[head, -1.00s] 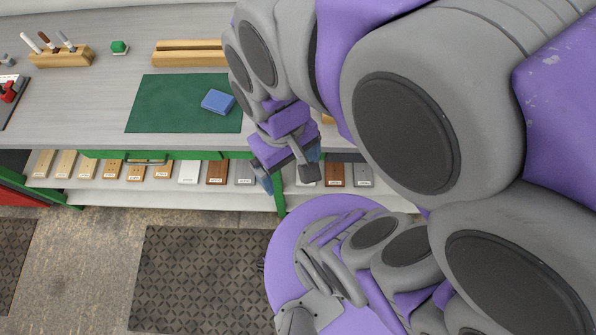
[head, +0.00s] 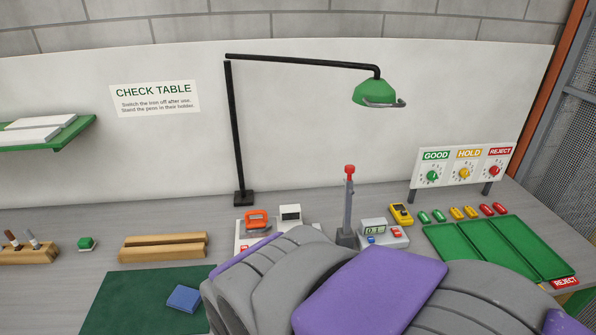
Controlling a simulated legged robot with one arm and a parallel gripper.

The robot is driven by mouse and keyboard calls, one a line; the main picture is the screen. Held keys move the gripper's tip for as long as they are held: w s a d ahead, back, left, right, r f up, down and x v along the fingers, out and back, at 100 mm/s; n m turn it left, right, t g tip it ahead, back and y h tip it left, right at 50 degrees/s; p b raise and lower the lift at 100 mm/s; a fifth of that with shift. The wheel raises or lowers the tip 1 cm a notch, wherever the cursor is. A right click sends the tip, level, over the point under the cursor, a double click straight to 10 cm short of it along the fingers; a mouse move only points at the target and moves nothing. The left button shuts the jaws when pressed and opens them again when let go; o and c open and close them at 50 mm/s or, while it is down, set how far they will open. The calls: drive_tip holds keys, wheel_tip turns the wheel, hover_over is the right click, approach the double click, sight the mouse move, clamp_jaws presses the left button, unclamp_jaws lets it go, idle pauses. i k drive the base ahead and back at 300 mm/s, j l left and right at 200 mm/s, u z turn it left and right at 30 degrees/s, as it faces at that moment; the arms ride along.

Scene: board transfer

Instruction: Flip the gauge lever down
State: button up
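The gauge lever (head: 347,205) is a grey upright arm with a red knob on top, standing at the back middle of the table. A small gauge box (head: 374,227) with a display and red and blue buttons sits right beside it. The foot of the lever is partly close behind my arm. My purple and grey arm fills the bottom middle of the view. My gripper is not in view.
A lamp with a green shade (head: 376,92) hangs over the table. Green trays (head: 497,248) lie at the right. A green mat (head: 130,298) with a blue block (head: 183,299) and a slotted wooden block (head: 162,247) are at the left. Small instruments (head: 290,215) stand left of the lever.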

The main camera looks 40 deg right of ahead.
sight(349, 169)
drive_tip(key=z, duration=1.6)
